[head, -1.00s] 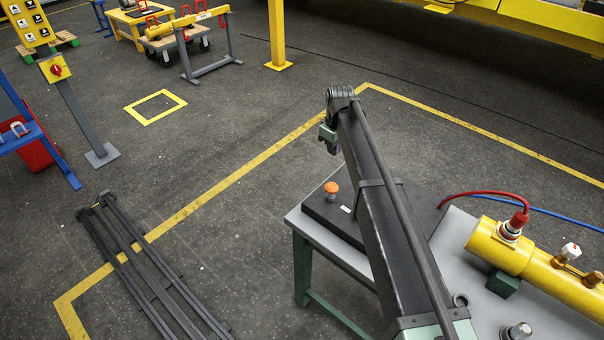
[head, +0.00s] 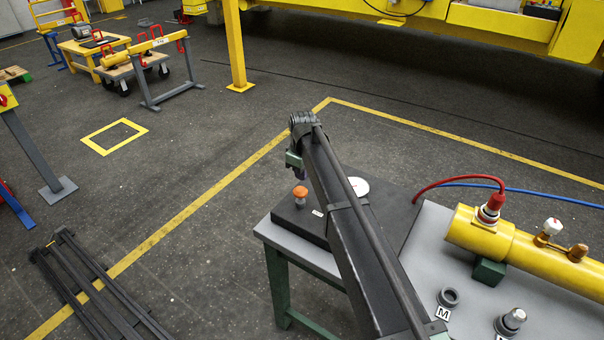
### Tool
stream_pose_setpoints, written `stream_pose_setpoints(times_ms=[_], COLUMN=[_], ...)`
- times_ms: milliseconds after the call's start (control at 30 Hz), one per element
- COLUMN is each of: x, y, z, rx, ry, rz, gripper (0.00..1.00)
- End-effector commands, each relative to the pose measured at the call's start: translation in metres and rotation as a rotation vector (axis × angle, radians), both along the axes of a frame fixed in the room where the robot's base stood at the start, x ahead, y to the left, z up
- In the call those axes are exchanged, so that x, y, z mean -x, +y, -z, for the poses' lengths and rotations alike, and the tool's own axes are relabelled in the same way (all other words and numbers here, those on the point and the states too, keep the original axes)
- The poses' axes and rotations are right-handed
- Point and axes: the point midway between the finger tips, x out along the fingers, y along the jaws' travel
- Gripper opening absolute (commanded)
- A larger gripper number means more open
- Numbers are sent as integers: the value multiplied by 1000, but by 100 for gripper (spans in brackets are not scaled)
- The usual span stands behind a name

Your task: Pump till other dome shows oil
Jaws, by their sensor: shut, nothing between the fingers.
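An orange mushroom button (head: 300,192) stands up on a black box (head: 288,222) on the grey bench. My gripper (head: 298,173) hangs from the end of my dark arm, just above the button in the picture. It is small, partly hidden and shut, with nothing in it. I cannot tell whether it touches the button. A yellow cylinder (head: 483,232) lies at the right of the bench. It carries a white-topped fitting (head: 553,227) and a brown-topped fitting (head: 577,253), both small. A white round disc (head: 358,187), partly behind my arm, shows at the box; its face is unreadable.
A dark ring (head: 449,297) and a metal plug (head: 514,318) stand on the bench front. Dark bars (head: 90,285) lie on the floor at left. Open floor surrounds the bench.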

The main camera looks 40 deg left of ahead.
Motion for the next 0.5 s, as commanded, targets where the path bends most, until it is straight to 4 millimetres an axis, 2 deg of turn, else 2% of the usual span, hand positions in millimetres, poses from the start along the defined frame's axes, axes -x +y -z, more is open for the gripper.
stream_pose_setpoints(times_ms=[33, 200, 500], x=[0, 0, 1], y=[0, 1, 1], z=[23, 46, 46], rx=[0, 0, 0], ry=[0, 0, 0], rz=[0, 0, 0], gripper=[0, 0, 0])
